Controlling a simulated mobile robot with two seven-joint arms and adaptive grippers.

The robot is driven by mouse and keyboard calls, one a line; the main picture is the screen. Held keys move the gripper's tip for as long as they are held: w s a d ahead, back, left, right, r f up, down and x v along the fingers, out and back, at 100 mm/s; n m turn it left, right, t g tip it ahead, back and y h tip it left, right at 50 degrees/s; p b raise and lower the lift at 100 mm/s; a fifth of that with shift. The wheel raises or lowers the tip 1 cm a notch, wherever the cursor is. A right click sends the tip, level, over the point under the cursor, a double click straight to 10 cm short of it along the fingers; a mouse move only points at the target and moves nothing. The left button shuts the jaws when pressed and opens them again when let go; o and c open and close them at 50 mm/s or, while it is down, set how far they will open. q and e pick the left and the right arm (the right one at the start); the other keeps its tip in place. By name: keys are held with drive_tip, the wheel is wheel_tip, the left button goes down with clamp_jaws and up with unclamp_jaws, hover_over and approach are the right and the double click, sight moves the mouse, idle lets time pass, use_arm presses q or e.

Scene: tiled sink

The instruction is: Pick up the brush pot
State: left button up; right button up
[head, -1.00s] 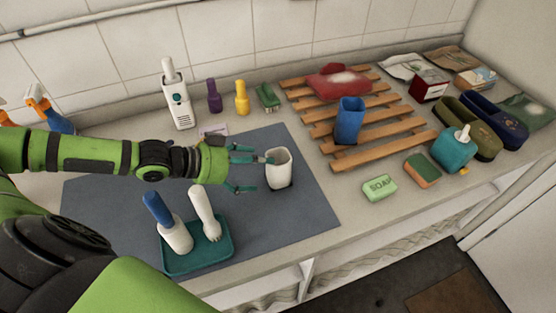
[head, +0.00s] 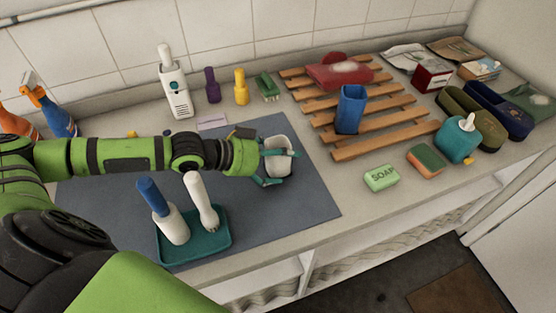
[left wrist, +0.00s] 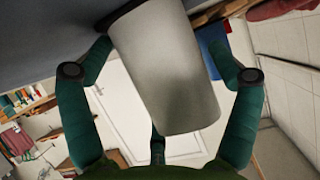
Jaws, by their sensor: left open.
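The brush pot, a plain white cup (head: 279,148), stands on the right part of the blue-grey mat (head: 318,205). My left gripper (head: 282,168) reaches it from the left with its teal fingers around it, partly hiding it. In the left wrist view the pot (left wrist: 165,70) fills the space between the fingers of the open gripper (left wrist: 160,52). Gaps show between the pot and the outer fingers there. My right gripper is not in view.
A teal tray (head: 222,240) with two brush holders sits in front of my left arm. A wooden rack (head: 375,140) with a blue cup (head: 350,110) lies to the right. Green soap (head: 381,178) lies right of the mat. Small bottles (head: 240,88) stand behind.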

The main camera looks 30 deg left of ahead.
use_arm(q)
drive_tip(key=c, duration=1.1)
drive_tip(key=shift+o, duration=0.2)
